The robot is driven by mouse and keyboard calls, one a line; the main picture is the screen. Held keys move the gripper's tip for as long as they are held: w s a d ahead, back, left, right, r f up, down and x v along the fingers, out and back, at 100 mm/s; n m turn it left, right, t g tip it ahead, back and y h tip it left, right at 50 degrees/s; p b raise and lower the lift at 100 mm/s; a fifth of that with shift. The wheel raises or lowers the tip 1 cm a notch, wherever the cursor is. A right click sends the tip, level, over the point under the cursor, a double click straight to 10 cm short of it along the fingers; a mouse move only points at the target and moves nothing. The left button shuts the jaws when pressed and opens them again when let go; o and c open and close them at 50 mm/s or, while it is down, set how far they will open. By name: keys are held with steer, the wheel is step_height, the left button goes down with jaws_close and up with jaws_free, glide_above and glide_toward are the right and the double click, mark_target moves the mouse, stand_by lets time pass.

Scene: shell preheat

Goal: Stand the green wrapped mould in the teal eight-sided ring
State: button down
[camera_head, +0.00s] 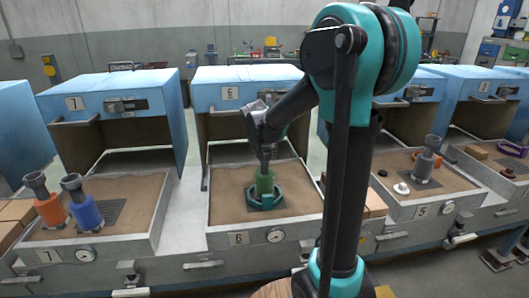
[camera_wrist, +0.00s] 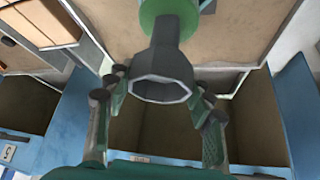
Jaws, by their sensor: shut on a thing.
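The green wrapped mould (camera_head: 264,185) is upright in the sand tray of oven 6, with its green body inside the outline of the teal eight-sided ring (camera_head: 266,205). I cannot tell whether its foot rests on the tray floor. My gripper (camera_head: 265,153) comes down from above and is shut on the mould's grey upper part, which it mostly hides in the head view. In the wrist view the mould's grey eight-sided cup (camera_wrist: 160,80) lies between the fingers of my gripper (camera_wrist: 160,92), with its green body (camera_wrist: 165,12) beyond.
Tray 1 at left (camera_head: 150,243) holds an orange mould (camera_head: 50,209) and a blue mould (camera_head: 86,212). Tray 5 at right holds a grey mould (camera_head: 424,166), a white piece (camera_head: 401,188) and small dark pieces. A purple ring (camera_head: 511,148) lies far right. Sand around the teal ring is clear.

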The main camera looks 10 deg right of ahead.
steer(key=c, duration=0.6)
jaws_free()
steer(key=shift+s+a+r, duration=0.1)
steer(key=shift+s+r, duration=0.05)
steer(key=shift+r, duration=0.45)
steer(key=v, duration=1.1)
steer(key=s+d+f+n, duration=0.1)
steer(key=s+d+f, duration=0.1)
steer(key=s+f, duration=0.5)
steer(key=s+d+f+n+g+y, duration=0.1)
steer(key=s+d+f+n, duration=0.1)
steer(key=s+f, duration=0.5)
steer(key=s+d+f+n+g+y, duration=0.1)
steer(key=s+d+f, duration=0.1)
steer(key=s+f, duration=0.6)
steer(key=shift+s+d, duration=0.2)
steer(key=shift+s, duration=1.1)
